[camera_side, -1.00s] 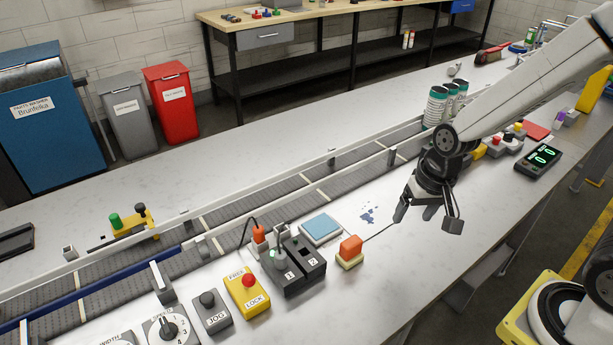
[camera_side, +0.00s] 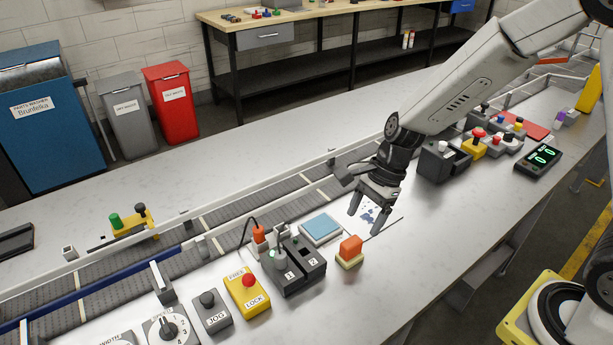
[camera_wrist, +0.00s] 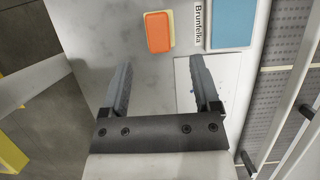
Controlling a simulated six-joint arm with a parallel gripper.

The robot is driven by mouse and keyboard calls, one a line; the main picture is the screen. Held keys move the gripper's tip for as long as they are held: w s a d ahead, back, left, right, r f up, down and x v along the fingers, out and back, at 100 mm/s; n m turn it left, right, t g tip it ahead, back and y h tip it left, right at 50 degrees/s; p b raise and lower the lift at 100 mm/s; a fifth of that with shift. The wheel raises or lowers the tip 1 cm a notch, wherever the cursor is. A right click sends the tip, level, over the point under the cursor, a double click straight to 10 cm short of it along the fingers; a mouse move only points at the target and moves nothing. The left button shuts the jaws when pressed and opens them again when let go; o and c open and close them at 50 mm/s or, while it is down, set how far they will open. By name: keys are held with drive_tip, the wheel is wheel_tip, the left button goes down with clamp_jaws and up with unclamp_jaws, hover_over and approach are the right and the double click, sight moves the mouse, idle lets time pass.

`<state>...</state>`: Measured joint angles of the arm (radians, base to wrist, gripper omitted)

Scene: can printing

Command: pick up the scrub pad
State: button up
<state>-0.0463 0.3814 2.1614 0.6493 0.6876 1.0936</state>
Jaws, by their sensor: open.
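The scrub pad (camera_side: 350,248), orange on top with a pale yellow layer below, lies on the white bench near its front edge. It also shows in the wrist view (camera_wrist: 158,32), beyond the fingertips and nearer the left finger. My gripper (camera_side: 364,222) is open and empty above a white sheet (camera_side: 385,217) with blue blots, behind and a little right of the pad. Both fingers show in the wrist view (camera_wrist: 161,66), apart with nothing between them. The gripper covers part of the sheet.
A blue pad in a pale tray (camera_side: 321,228) lies close behind and left of the scrub pad. The conveyor (camera_side: 250,208) runs behind. The bench right of the scrub pad is clear.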

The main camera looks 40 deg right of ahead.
sight(354, 240)
drive_tip(key=shift+x, duration=1.25)
drive_tip(key=shift+x, duration=2.55)
clamp_jaws()
